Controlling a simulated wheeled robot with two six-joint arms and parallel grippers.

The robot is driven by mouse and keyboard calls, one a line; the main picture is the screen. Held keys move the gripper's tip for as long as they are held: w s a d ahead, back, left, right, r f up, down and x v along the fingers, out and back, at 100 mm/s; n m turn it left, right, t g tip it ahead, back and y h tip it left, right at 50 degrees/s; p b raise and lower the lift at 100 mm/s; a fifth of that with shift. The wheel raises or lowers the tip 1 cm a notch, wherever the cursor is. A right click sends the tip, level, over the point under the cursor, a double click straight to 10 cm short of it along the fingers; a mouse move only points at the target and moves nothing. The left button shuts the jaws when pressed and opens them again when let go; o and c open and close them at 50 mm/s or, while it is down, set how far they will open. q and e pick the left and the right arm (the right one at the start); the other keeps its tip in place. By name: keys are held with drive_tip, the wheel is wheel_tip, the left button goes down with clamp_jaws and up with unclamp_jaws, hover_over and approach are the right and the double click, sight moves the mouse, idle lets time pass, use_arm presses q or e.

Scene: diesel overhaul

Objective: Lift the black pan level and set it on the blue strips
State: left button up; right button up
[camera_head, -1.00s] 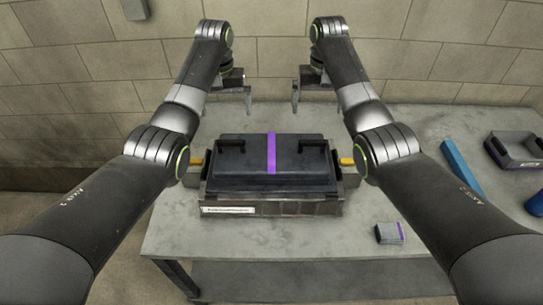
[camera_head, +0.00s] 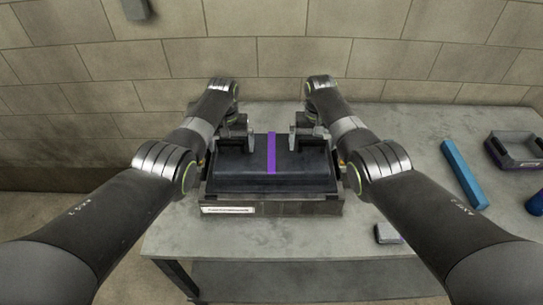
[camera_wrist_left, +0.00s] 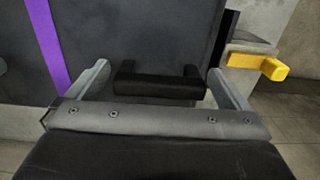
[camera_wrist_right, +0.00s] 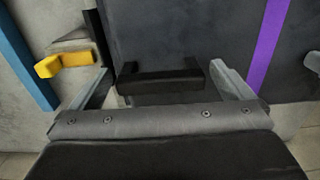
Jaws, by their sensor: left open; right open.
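The black pan (camera_head: 240,174) sits level in a grey metal holder (camera_head: 320,208), with a purple stripe (camera_head: 271,155) across its middle. My left gripper (camera_head: 236,143) is over the pan's left part; in the left wrist view its open fingers stand either side of a black bar handle (camera_wrist_left: 158,85). My right gripper (camera_head: 306,143) is over the right part; in the right wrist view its open fingers stand either side of the other black handle (camera_wrist_right: 160,82). Neither is closed on a handle. A blue strip (camera_head: 463,173) lies on the table to the right.
Yellow latches show beside the pan in the left wrist view (camera_wrist_left: 262,65) and the right wrist view (camera_wrist_right: 66,63). A grey tray (camera_head: 518,151) stands at the far right. A small grey block (camera_head: 388,234) lies near the front edge. The table between holder and blue strip looks mostly clear.

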use_arm(q)
drive_tip(key=c, duration=2.1)
use_arm(e)
drive_tip(key=c, duration=2.1)
use_arm(q)
drive_tip(key=shift+o, duration=0.2)
drive_tip(key=shift+w+r, duration=0.15)
drive_tip(key=shift+w, duration=0.05)
use_arm(e)
drive_tip(key=shift+o, duration=0.2)
drive_tip(key=shift+w+r, duration=0.15)
